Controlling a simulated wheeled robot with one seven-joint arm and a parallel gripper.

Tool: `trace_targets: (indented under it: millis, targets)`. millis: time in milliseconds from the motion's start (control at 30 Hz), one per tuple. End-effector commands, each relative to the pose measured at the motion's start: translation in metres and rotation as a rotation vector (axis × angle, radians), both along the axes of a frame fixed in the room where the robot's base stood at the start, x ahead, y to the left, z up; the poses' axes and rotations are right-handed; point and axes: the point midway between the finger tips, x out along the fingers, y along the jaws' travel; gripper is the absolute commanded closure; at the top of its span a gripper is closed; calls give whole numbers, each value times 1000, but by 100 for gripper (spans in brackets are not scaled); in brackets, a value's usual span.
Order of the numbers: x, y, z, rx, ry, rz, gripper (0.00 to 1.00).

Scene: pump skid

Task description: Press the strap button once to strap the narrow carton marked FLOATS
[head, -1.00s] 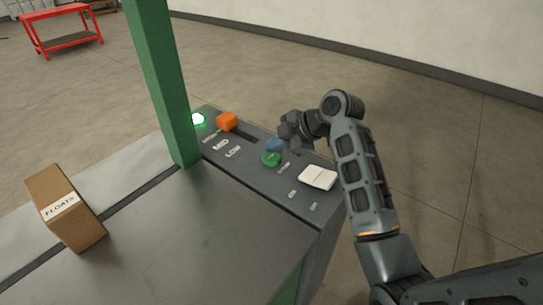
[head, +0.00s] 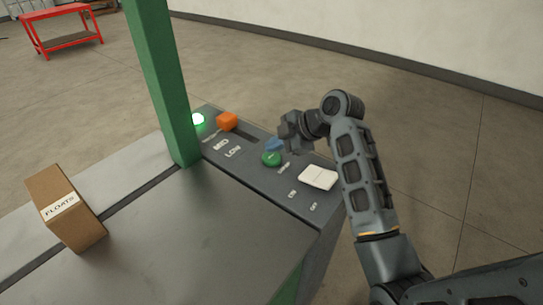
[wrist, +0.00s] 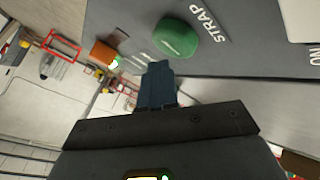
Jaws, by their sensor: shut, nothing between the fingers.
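The narrow carton (head: 66,208) marked FLOATS stands on the grey machine bed at the left in the head view, with no strap visible on it. The green strap button (head: 271,159) is on the sloping panel. In the wrist view the round green button (wrist: 176,38) sits beside the word STRAP. My gripper (head: 275,145) is shut and empty, with its blue fingers just beyond the button. In the wrist view the closed fingertips (wrist: 158,66) are close to the button's edge and look apart from it. The exact gap is hard to tell.
The panel also carries an orange slider knob (head: 227,121) by MID and LOW labels, a lit green lamp (head: 198,119) and a white rocker switch (head: 318,177). A green post (head: 160,80) rises between carton and panel. A red table (head: 60,28) is far back left.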

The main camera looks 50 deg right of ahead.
Motion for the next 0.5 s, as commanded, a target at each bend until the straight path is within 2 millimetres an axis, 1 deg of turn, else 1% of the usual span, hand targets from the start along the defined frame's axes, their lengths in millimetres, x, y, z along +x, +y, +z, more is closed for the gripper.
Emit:
trace_targets:
  millis: [300,500]
  targets:
    - [0,0,-8,0,0,0,100]
    - [0,0,-8,0,0,0,100]
